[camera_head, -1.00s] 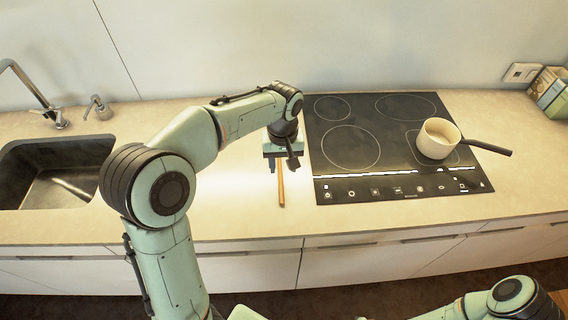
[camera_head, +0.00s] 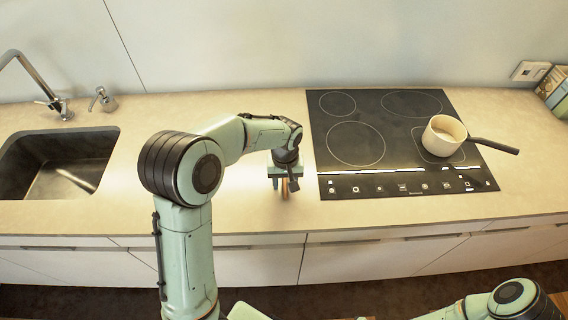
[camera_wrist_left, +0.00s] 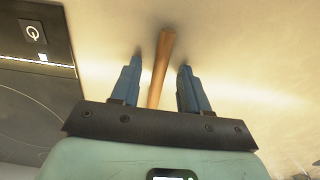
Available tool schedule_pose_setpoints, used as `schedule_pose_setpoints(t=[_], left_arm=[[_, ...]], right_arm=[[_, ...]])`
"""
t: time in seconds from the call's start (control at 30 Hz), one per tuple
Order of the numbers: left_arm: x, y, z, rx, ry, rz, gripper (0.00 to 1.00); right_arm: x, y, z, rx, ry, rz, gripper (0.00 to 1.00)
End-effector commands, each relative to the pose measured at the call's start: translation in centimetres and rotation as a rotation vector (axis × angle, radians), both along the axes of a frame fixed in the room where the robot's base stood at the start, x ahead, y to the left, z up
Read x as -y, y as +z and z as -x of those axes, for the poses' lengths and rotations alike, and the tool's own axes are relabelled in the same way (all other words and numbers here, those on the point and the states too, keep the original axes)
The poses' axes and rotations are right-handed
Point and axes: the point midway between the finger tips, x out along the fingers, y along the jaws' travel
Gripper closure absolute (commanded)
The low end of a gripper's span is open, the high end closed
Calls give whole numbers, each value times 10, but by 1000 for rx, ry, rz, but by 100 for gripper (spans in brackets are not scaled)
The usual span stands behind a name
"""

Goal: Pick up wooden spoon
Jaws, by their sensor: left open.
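The wooden spoon lies on the beige countertop just left of the cooktop. In the head view my left gripper covers most of it, and only a small brown part of the spoon (camera_head: 285,187) shows. In the left wrist view the brown handle of the spoon (camera_wrist_left: 160,68) runs between the two blue fingers. My left gripper (camera_head: 284,190) is open and points down over the spoon; it also shows in the left wrist view (camera_wrist_left: 158,80), with a finger on each side of the handle and gaps between. The spoon's other end is hidden. My right gripper is not in view.
A black cooktop (camera_head: 350,187) lies right of my left gripper. A cream saucepan (camera_head: 440,137) with a dark handle stands on it. A sink (camera_head: 40,180) with a faucet and a soap dispenser (camera_head: 102,100) is at the left. The counter's front edge is close.

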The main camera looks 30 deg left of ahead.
Motion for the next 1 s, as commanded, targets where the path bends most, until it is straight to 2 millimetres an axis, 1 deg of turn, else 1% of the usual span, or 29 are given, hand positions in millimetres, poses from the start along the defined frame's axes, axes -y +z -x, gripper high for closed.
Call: schedule_pose_setpoints(t=[0.07,0.1,0.17,0.2,0.23,0.57,0.67,0.77,0.87,0.97,1.0], left_arm=[[0,0,0,0,0,0,55],[0,0,0,0,0,0,58],[0,0,0,0,0,0,78],[0,1,0,0,0,0,91],[0,1,0,0,0,0,100],[0,1,0,1,0,-1,100],[0,5,0,1,-1,0,100],[0,14,-1,4,-1,0,100],[0,28,-2,6,-1,1,100],[0,50,-2,6,-1,1,100],[0,61,-2,9,0,1,100]], right_arm=[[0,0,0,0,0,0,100],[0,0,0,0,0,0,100],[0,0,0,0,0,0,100],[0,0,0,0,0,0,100],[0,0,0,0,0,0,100],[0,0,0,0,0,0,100],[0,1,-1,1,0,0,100],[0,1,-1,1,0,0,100],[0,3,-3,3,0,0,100],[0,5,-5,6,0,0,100],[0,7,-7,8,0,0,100]])
